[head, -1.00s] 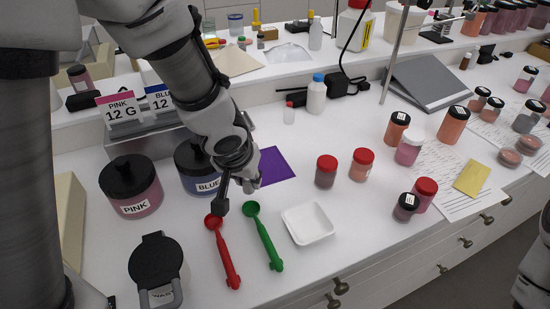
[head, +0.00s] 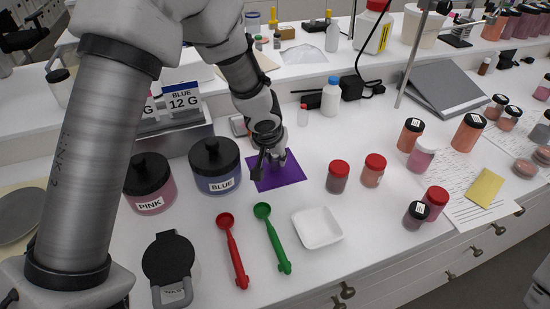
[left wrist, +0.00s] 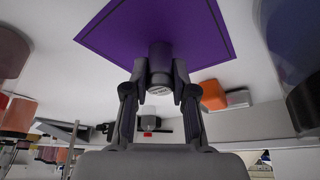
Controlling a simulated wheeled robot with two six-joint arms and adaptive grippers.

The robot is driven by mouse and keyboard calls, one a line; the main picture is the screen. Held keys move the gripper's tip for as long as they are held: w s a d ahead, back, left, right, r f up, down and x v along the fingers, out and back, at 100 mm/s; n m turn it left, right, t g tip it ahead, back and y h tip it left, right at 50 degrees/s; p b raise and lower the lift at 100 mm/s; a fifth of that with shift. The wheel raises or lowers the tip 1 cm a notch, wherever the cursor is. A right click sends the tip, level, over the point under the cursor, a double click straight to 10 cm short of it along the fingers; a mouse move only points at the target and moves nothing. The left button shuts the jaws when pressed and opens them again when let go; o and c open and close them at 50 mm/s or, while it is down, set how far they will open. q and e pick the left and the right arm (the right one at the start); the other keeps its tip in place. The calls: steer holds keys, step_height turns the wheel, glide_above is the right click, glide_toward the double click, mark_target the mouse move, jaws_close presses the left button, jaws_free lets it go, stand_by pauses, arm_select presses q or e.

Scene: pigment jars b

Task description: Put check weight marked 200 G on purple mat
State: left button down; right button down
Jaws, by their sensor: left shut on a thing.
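The purple mat (head: 290,176) lies flat on the white counter, right of the blue jar. My left gripper (head: 268,168) is over the mat's left part, pointing down. In the left wrist view, its fingers (left wrist: 160,92) are shut on a small dark grey cylindrical weight (left wrist: 160,60). The weight's marking is too small to read. The weight stands out against the purple mat (left wrist: 190,25); I cannot tell whether it touches it. In the head view the weight is mostly hidden by the gripper. My right gripper is not in view.
The blue jar (head: 216,168) and pink jar (head: 149,185) stand left of the mat. A red spoon (head: 232,250), green spoon (head: 272,240) and white tray (head: 317,228) lie in front. Two red-capped jars (head: 339,178) stand right. A small grey-framed object (head: 238,126) is behind the gripper.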

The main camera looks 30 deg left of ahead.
arm_select(q)
steer(key=shift+s+f, duration=0.1)
steer(key=c, duration=0.9)
jaws_free()
steer(key=shift+c, duration=0.2)
steer(key=shift+r, duration=0.5)
steer(key=p+v, duration=0.4)
steer(key=v, duration=0.7)
steer(key=shift+r, duration=0.2)
steer(key=shift+s, duration=0.1)
